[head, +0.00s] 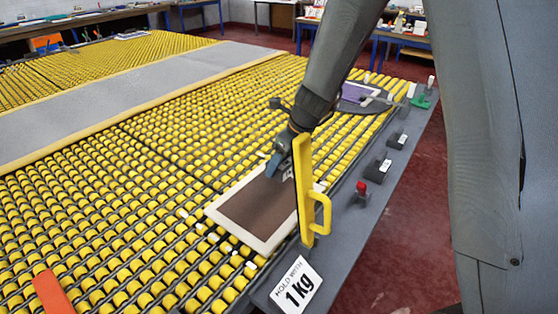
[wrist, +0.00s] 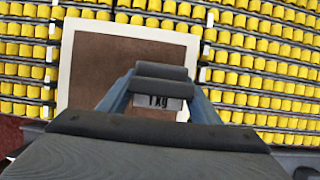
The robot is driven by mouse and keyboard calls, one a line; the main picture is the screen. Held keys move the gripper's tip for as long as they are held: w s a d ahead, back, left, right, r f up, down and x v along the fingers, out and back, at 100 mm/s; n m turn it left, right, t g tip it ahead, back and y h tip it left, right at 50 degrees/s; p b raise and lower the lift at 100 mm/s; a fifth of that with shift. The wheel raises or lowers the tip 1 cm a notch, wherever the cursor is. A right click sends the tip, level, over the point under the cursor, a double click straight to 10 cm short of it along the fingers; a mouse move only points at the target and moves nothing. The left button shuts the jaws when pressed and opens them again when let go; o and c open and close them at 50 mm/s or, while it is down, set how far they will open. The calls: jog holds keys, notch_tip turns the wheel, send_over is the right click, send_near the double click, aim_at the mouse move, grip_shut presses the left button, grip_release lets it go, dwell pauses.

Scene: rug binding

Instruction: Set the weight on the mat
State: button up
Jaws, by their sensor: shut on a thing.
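The mat (head: 245,212) is brown with a pale border and lies on the yellow rollers near the right edge of the bed. It also shows in the wrist view (wrist: 100,62), partly hidden behind my gripper. My gripper (wrist: 160,80) is shut on a dark weight (wrist: 160,103) marked 1 kg, in front of the mat's brown middle. In the head view my gripper (head: 278,168) is over the mat's far part, and the yellow post hides some of the weight. I cannot tell whether the weight touches the mat.
A yellow post with a handle (head: 307,190) stands close by, above a 1 kg sign (head: 297,286). Dark labelled blocks (head: 378,166), a red-topped item (head: 361,190) and a green item (head: 421,100) line the grey edge. A purple mat (head: 358,92) lies farther back.

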aim_at(288, 164)
jog(key=shift+f+b, duration=0.45)
jog(key=shift+f, duration=2.2)
jog(key=shift+f, duration=0.15)
jog(key=o, duration=1.9)
jog(key=v, duration=1.2)
jog(key=shift+p, duration=0.35)
jog(key=shift+d, duration=0.1)
jog(key=s+d+r+n+h+p, duration=0.1)
jog(key=s+d+r+n+p, duration=0.1)
jog(key=s+d+n, duration=0.2)
jog(key=s+d+r+n+h+p, duration=0.1)
jog(key=s+d+r+n+p, duration=0.1)
jog(key=s+d+n, duration=0.3)
jog(key=s+d+r+n+h+p, duration=0.1)
jog(key=s+d+r+n+p, duration=0.2)
jog(key=s+n, duration=0.8)
jog(key=shift+d+r+n+g, duration=0.1)
jog(key=shift+d+r+n, duration=0.15)
jog(key=shift+n, duration=0.7)
jog(key=shift+d+r+n+g, duration=0.1)
jog(key=shift+d+r+n, duration=0.15)
jog(key=shift+n, duration=0.65)
jog(key=shift+d+r+n+g, duration=0.1)
jog(key=shift+d+r+n, duration=0.15)
jog(key=shift+n, duration=0.7)
